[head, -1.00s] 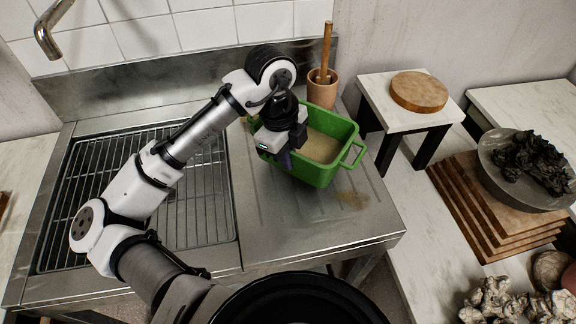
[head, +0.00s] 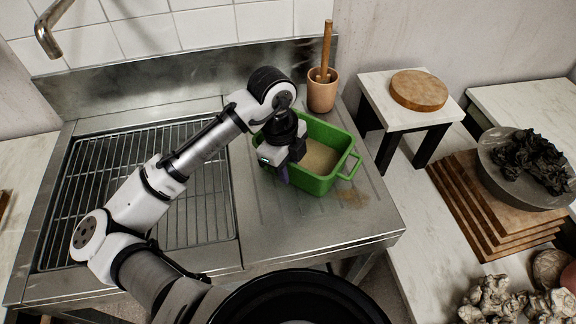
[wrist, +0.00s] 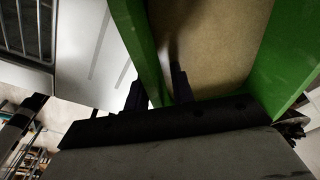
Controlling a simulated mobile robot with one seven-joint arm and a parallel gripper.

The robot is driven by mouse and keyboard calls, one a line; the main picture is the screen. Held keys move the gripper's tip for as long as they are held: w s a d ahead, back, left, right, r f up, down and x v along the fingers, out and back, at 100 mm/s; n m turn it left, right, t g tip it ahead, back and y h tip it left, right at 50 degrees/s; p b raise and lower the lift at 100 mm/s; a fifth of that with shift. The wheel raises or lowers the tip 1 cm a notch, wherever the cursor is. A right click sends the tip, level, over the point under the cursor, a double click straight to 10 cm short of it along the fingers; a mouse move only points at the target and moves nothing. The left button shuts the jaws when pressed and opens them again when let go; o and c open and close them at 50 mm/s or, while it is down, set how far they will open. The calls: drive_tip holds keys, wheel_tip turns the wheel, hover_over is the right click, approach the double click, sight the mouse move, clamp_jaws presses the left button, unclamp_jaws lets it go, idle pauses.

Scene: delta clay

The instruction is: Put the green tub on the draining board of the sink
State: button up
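The green tub (head: 318,182) is an open box with loop handles and a tan inside. In the head view it is over the ribbed draining board (head: 272,222), right of the sink's rack. It looks about upright and at or very near the board; I cannot tell whether its whole base touches. My gripper (head: 281,172) is at its left wall, pointing down. In the wrist view the gripper's dark fingers (wrist: 158,92) straddle the green wall (wrist: 148,55), one inside and one outside, and look closed on it. My wrist hides part of the tub's left end.
A terracotta pot (head: 322,92) with a wooden pestle stands behind the tub. A wire rack (head: 195,205) covers the basin at left. A small white table (head: 385,88) with a round wooden board stands at right. The front of the draining board is clear.

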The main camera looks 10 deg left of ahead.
wheel_tip(320, 180, up, 12)
drive_tip(key=a+b, duration=0.1)
drive_tip(key=shift+a, duration=0.25)
drive_tip(key=shift+w+r, duration=0.1)
idle(0.6)
